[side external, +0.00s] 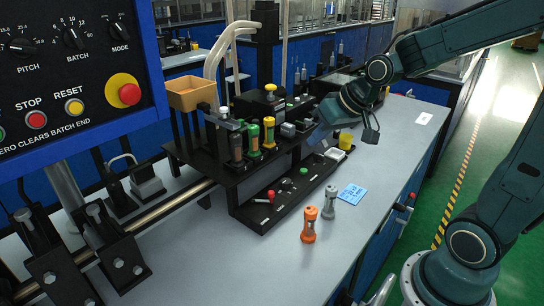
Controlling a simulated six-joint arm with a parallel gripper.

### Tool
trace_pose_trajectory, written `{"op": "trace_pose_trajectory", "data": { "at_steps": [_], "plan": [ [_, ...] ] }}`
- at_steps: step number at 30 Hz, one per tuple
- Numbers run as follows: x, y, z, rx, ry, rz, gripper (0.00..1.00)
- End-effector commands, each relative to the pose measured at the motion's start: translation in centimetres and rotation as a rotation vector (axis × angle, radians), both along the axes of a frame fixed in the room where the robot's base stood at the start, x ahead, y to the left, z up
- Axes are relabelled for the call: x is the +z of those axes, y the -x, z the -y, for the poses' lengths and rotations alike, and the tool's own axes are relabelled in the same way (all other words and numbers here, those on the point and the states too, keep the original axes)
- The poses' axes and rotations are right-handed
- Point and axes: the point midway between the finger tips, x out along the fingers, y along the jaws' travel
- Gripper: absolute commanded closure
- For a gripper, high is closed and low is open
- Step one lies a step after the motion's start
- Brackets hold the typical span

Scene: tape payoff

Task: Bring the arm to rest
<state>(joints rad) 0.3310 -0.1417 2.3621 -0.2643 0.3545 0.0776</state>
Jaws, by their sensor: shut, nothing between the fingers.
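My arm reaches in from the right, over the back right of the grey bench (395,150). My gripper (316,138) is at its end, beside the right end of the black fixture (262,215). It is small and partly merges with the dark parts behind it. It looks shut, and I see nothing held in it. I cannot tell whether it touches the fixture.
An orange-and-grey cylinder (309,225) and a grey cylinder (329,202) stand on the bench near a blue note (352,194). A yellow cup (346,140) stands close to my gripper. A control panel (75,65) fills the upper left. The front bench is clear.

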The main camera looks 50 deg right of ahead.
Motion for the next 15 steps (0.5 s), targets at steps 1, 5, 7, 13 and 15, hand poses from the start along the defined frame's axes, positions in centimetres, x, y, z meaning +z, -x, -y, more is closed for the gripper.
{"op": "trace_pose_trajectory", "data": {
  "at_steps": [1,5,7,13,15],
  "plan": [
    [0.7,0.9,-0.7,0.02,0.019,-0.001,1.0],
    [2.0,3.4,-2.0,0.059,0.06,-0.021,1.0],
    [2.5,4.8,-2.6,0.078,0.081,-0.032,1.0],
    [3.8,9.0,-3.9,0.125,0.132,-0.056,1.0],
    [4.2,10.5,-4.3,0.139,0.148,-0.063,1.0]
  ]
}}
